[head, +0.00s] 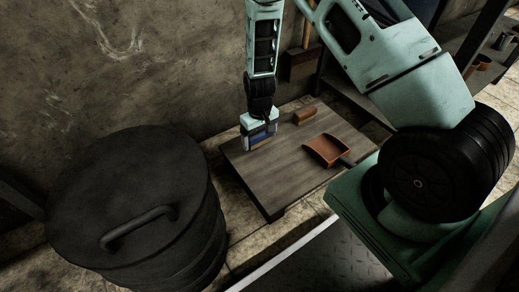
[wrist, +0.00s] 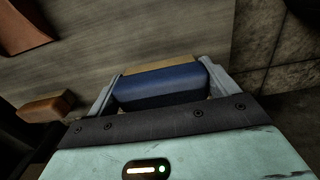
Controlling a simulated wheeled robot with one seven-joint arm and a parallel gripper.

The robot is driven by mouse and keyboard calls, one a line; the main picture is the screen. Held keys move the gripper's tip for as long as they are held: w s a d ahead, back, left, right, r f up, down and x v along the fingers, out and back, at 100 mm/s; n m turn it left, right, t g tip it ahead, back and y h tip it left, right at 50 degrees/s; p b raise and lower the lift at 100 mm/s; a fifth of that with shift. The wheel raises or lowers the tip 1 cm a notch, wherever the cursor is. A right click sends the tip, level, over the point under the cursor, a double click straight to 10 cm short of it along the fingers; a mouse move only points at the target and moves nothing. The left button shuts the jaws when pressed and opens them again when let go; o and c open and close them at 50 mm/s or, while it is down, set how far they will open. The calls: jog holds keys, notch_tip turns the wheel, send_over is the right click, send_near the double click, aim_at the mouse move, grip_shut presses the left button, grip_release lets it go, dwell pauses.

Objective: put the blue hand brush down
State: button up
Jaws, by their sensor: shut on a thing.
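The blue hand brush (wrist: 160,86) is between the two fingers of my gripper (wrist: 163,85), which is shut on it. It has a blue body and a tan strip along its far side. In the head view the brush (head: 259,138) shows below my gripper (head: 258,132), at the left end of the low wooden table (head: 270,180). Its underside is at or just above the tabletop; I cannot tell whether it touches.
An orange dustpan (head: 326,150) and a brown block (head: 304,115) are on the table to the right of the brush. A dark lidded barrel (head: 130,200) stands at the left. The table's front part is bare. A wall rises behind.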

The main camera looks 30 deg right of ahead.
aim_at(259, 144)
jog(key=shift+f+b, duration=1.1)
jog(key=shift+f, duration=0.65)
jog(key=shift+f, duration=0.15)
jog(key=o, duration=0.9)
jog(key=shift+o, duration=0.2)
